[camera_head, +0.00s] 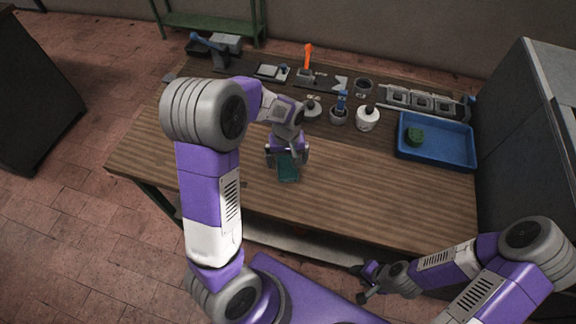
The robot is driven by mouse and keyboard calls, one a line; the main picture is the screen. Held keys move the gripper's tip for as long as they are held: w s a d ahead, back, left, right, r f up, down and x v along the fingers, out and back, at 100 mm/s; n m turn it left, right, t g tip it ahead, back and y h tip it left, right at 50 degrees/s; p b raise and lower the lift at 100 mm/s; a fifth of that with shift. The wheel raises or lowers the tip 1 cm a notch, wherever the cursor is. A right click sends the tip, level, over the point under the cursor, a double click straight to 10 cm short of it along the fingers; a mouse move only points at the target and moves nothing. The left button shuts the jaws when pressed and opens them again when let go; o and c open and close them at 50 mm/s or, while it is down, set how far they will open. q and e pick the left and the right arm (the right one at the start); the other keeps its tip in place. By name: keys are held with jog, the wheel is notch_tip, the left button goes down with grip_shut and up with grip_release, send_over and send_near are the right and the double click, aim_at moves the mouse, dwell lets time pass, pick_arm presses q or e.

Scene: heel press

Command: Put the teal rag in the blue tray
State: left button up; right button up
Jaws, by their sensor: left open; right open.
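The teal rag (288,171) lies flat on the wooden table, left of the middle. My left gripper (287,160) is right over the rag's far part and hides some of it. It is open; whether its fingers touch the rag I cannot tell. The blue tray (447,157) stands at the right end of the table. My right gripper (362,283) is open and empty, low in front of the table's front edge.
White bottles (367,119) and a pot with a blue-handled tool (339,114) stand behind the rag. Tools and a vise (222,48) line the back. The wooden table (370,190) is clear between rag and tray. A grey cabinet (530,130) stands right of the tray.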

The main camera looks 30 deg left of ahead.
aim_at(287, 168)
pick_arm(q)
notch_tip(287, 168, down, 5)
jog(key=shift+s+d+r+b, duration=0.1)
jog(key=shift+r+b, duration=0.1)
jog(key=shift+b, duration=0.35)
jog(key=shift+c, duration=0.3)
jog(key=shift+r, duration=0.1)
jog(key=c, duration=1.2)
